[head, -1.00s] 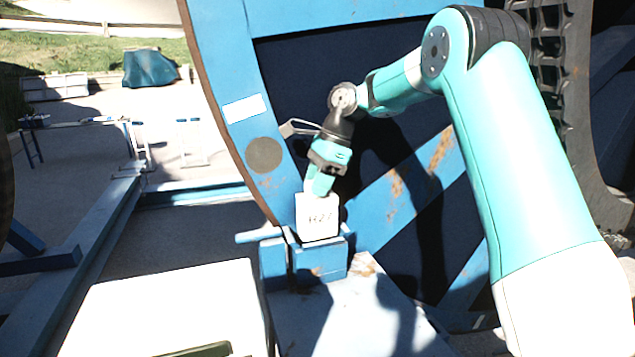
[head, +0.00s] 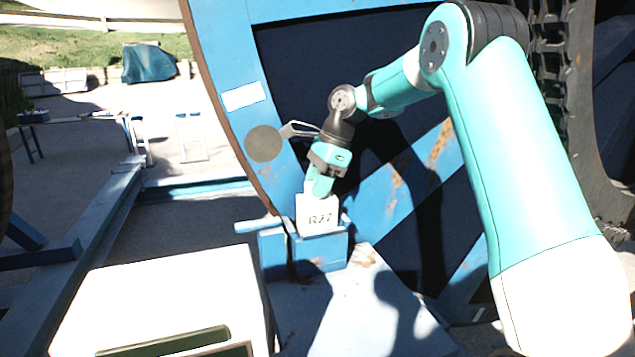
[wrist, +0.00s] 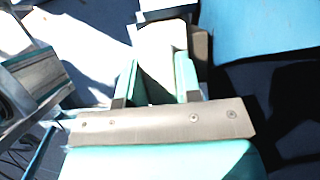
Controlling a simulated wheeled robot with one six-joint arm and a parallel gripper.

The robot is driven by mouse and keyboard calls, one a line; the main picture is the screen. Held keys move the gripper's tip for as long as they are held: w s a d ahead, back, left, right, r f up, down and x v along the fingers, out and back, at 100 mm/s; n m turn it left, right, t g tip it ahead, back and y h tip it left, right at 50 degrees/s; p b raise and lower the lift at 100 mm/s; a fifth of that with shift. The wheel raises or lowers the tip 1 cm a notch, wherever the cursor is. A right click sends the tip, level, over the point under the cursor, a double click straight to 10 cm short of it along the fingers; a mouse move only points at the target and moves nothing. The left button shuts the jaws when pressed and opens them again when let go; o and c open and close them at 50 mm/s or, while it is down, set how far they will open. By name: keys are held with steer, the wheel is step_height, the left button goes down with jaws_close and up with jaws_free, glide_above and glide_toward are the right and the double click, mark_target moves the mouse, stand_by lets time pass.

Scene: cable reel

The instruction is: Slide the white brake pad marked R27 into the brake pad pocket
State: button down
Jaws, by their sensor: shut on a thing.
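The white brake pad marked R27 (head: 318,216) is upright in the head view, with my gripper (head: 320,192) shut on its upper part. The pad's lower edge is hidden by the front of the blue brake pad pocket (head: 318,254), so it is at least partly down in or behind that front wall. How deep it sits cannot be told. In the wrist view the teal fingers of my gripper (wrist: 158,85) are on either side of the pad's white top (wrist: 160,42).
The big blue reel flange (head: 222,62) with a grey disc and white label rises right behind the pocket. A white box (head: 165,300) with a dark slot stands at the front left. A blue bar (head: 258,225) sticks out left of the pocket.

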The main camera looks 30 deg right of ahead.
mark_target(318, 207)
steer(key=shift+f+b, duration=0.95)
steer(key=shift+f, duration=1.3)
steer(key=shift+p, duration=0.6)
steer(key=shift+f, duration=0.55)
steer(key=shift+p, duration=0.65)
stand_by(0.5)
steer(key=c, duration=0.7)
jaws_free()
steer(key=shift+c, duration=0.2)
